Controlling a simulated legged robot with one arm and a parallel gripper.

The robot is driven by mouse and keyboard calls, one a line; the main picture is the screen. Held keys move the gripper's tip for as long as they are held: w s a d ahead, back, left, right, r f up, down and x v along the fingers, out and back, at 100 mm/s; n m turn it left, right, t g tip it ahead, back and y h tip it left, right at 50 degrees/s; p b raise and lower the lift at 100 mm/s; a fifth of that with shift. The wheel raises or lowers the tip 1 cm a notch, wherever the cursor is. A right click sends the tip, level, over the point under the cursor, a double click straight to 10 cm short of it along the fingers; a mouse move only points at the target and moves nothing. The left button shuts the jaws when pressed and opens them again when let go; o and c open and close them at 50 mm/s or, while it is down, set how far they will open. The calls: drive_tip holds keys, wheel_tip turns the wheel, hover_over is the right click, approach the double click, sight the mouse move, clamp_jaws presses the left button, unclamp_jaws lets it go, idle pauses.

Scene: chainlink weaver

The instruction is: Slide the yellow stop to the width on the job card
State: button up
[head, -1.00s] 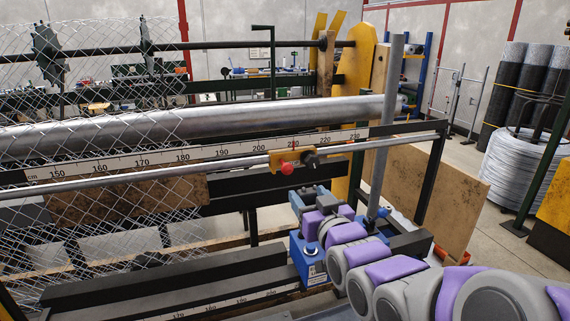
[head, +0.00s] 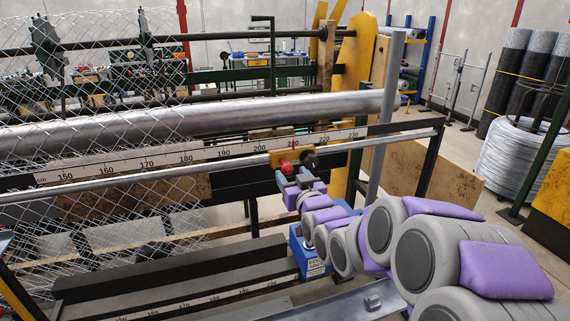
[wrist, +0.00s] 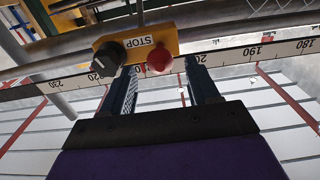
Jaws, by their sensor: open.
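The yellow stop (head: 278,160) sits on the steel rail, near 210 on the cm scale (head: 190,160). It carries a red knob (head: 287,167) and a black knob (head: 309,161). In the wrist view the yellow stop (wrist: 182,38) bears the word STOP, with the black knob (wrist: 107,59) at left and the red knob (wrist: 159,60) at right. My gripper (head: 292,180) is just below the stop. In the wrist view my gripper (wrist: 162,75) is open, its fingers either side of the red knob; I cannot tell whether they touch anything. No job card is readable.
A steel roller (head: 200,117) runs above the scale. Chain-link mesh (head: 100,80) hangs at left. An upright grey post (head: 382,150) stands right of the stop. A blue box (head: 310,262) sits below my arm. The rail left of the stop looks clear of blocks.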

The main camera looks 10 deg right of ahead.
sight(285, 163)
drive_tip(key=w, duration=0.3)
drive_tip(key=w+a, duration=0.1)
drive_tip(key=w, duration=0.2)
drive_tip(key=shift+w+a, duration=0.15)
drive_tip(key=shift+w, duration=0.05)
drive_tip(key=shift+c, duration=0.3)
clamp_jaws()
